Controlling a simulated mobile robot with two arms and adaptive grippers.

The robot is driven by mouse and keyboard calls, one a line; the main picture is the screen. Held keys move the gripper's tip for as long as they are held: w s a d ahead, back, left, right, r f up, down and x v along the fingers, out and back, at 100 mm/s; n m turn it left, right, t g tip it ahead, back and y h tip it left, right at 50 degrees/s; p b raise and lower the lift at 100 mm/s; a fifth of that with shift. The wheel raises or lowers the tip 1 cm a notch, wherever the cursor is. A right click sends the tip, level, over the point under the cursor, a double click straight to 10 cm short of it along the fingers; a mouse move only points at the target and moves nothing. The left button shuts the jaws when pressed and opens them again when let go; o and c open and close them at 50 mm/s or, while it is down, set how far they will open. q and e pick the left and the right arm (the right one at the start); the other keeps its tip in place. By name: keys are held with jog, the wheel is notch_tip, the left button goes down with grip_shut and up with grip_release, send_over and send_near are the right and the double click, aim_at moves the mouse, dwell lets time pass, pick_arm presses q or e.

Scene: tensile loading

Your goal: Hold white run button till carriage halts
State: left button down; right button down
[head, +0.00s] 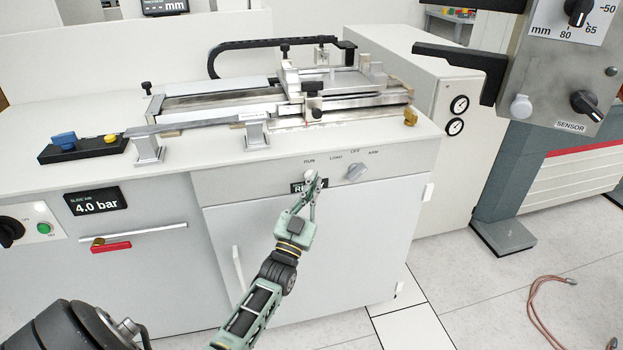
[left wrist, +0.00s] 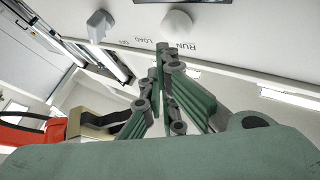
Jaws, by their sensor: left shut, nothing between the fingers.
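The white run button (head: 309,174) is on the cabinet's front panel under the RUN label. In the left wrist view it is a round white knob (left wrist: 177,22). My left gripper (head: 315,180) is shut and empty, its tips at the button in the head view. In the left wrist view the closed fingertips (left wrist: 162,50) are beside the RUN label, close to the button; I cannot tell if they touch it. The carriage (head: 318,88) sits on the right half of the slide rails. A black display (head: 297,188) reading "RE" is partly hidden by the gripper. My right gripper is not in view.
A grey selector knob (head: 357,173) is just right of the button, marked LOAD, OFF, ARM. The air display (head: 92,202) reads 4.0 bar. A grey sensor panel (head: 540,90) with black arms juts in at upper right. A cabinet handle (head: 239,270) stands out below.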

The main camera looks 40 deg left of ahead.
pick_arm(q)
jog(key=shift+s+d, duration=0.1)
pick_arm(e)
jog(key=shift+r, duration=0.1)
